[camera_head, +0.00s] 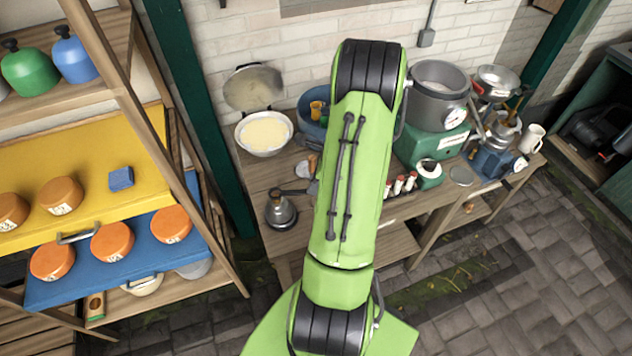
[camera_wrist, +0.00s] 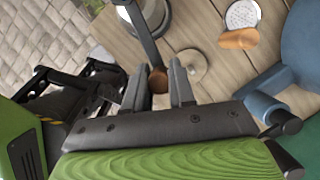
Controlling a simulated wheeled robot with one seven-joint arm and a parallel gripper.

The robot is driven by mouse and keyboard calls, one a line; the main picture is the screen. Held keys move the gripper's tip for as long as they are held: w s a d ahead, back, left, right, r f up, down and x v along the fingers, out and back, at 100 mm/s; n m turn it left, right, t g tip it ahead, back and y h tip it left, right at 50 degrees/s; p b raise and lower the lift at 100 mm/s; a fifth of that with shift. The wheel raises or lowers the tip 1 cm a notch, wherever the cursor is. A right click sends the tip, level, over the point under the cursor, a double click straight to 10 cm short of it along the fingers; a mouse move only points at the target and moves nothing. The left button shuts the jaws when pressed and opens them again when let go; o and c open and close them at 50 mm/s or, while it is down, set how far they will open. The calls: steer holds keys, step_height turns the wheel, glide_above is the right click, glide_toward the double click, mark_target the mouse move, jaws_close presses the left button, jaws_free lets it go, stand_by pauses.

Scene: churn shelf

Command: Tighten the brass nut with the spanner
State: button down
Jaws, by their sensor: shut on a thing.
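In the wrist view my gripper (camera_wrist: 158,88) has its two dark fingers on either side of a brown knob at the end of a dark bar, which looks like the spanner (camera_wrist: 141,32). In the head view the bar (camera_head: 292,191) runs from the top of a grey cone-shaped metal vessel (camera_head: 281,213) rightward to my arm. The vessel shows partly at the top of the wrist view (camera_wrist: 152,12). I cannot make out the brass nut; the bar's far end covers the vessel's top. In the head view my arm hides my gripper.
The wooden bench (camera_head: 262,176) carries a pan of yellow stuff (camera_head: 264,133), a large grey pot (camera_head: 438,88) and a blue device (camera_head: 492,160). A disc with a brown piece (camera_wrist: 241,18) lies near my gripper. A shelf with cheeses (camera_head: 112,241) stands left.

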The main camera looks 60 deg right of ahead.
steer(key=shift+r+p, duration=1.3)
steer(key=shift+r, duration=0.45)
steer(key=shift+f, duration=0.15)
